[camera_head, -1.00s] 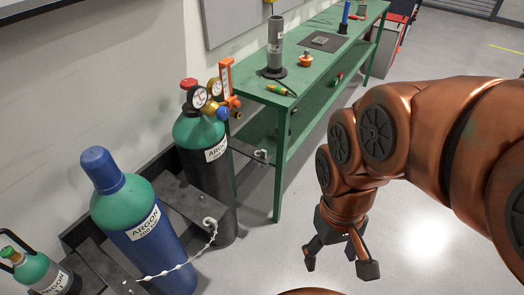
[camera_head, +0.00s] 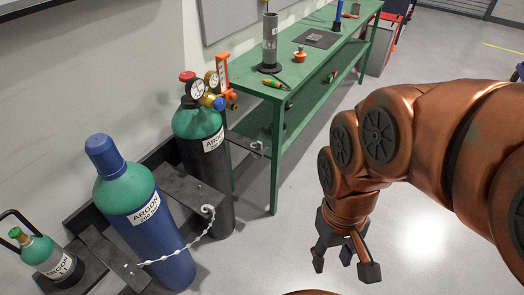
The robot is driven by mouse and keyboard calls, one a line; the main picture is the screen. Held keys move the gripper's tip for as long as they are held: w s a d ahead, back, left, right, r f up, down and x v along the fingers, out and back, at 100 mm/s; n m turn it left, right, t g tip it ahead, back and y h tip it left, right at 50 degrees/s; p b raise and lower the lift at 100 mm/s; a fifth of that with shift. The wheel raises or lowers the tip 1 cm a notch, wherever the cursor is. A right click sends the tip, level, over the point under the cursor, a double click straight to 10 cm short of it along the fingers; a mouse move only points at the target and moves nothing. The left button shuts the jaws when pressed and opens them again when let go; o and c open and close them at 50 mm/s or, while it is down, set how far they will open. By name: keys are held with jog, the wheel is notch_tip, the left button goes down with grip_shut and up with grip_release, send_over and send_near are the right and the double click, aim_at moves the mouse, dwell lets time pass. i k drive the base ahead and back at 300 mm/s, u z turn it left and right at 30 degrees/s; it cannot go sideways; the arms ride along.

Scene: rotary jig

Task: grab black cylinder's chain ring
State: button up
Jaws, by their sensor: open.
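The black cylinder (camera_head: 213,190) has a green top and an ARGON label and stands against a dark rack left of the green bench. A pale hook-like end (camera_head: 257,148) shows just right of it, by the bench leg; whether this is its chain ring is too small to tell. Another pale chain (camera_head: 190,247) crosses the front of the blue cylinder (camera_head: 150,225), with a curled end (camera_head: 208,209) in front of the black cylinder's lower body. My gripper (camera_head: 345,262) is open and empty, pointing down over bare floor, right of and apart from both cylinders.
The green bench (camera_head: 262,88) runs back from the black cylinder, with a grey tube (camera_head: 270,42) on top. Gauges (camera_head: 204,88) and an orange part stick out above the black cylinder. A small green-topped cylinder (camera_head: 45,258) stands far left. The floor between gripper and bench is clear.

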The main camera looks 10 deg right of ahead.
aim_at(259, 144)
jog(key=u, duration=0.7)
jog(key=i, duration=0.85)
jog(key=z, duration=0.2)
